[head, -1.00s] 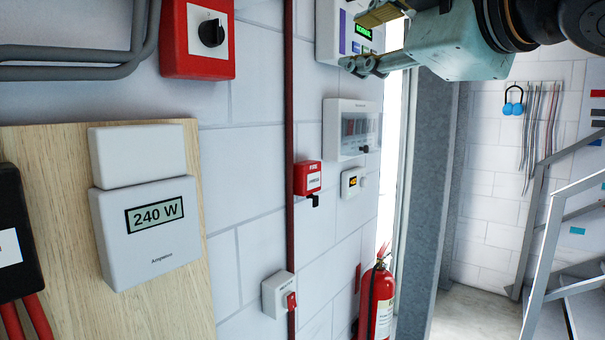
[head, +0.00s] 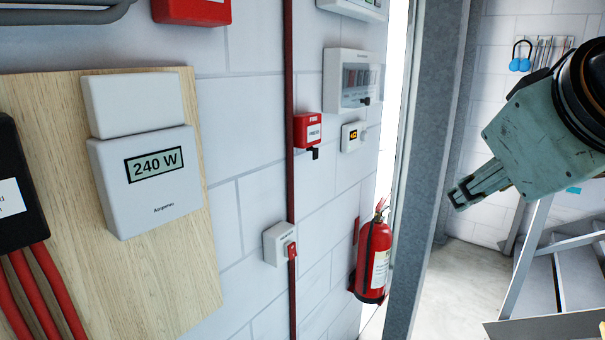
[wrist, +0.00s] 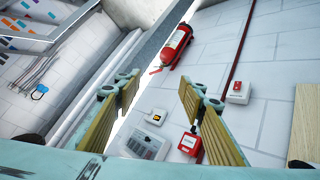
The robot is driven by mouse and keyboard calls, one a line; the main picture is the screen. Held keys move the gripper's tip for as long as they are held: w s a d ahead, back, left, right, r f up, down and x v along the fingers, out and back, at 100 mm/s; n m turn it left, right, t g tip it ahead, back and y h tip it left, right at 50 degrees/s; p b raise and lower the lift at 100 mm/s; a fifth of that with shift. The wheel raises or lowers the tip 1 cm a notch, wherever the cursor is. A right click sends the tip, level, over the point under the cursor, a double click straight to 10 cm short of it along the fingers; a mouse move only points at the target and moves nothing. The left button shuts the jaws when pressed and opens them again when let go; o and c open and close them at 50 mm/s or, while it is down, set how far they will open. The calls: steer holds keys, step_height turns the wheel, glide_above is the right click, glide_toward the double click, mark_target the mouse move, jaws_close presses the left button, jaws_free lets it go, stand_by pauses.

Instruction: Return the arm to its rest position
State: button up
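My gripper (head: 464,194) hangs at the right of the head view, pale green with dark fingertips pointing left and a little down. It is clear of the wall and touches nothing that I can see. In the wrist view, its two ribbed yellowish fingers stand apart with an empty gap between them (wrist: 158,90), so my gripper is open and holds nothing.
A fire extinguisher (head: 374,262) hangs on the wall left of a grey post (head: 432,150). A red fire call point (head: 307,130), a switch (head: 279,244) and a wattmeter (head: 150,182) are on the wall. Metal stairs (head: 560,270) stand at the right.

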steer(key=s+a+f+m+g+y, duration=0.1)
steer(key=s+a+f+g, duration=0.2)
steer(key=s+f, duration=0.4)
steer(key=s+a+f+m+g+y, duration=0.1)
steer(key=s+a+f+m+g, duration=0.1)
steer(key=s+f, duration=0.5)
steer(key=s+g, duration=0.1)
steer(key=s, duration=0.2)
steer(key=shift+s+a+f, duration=0.15)
steer(key=shift+s+a, duration=0.05)
steer(key=shift+a, duration=0.2)
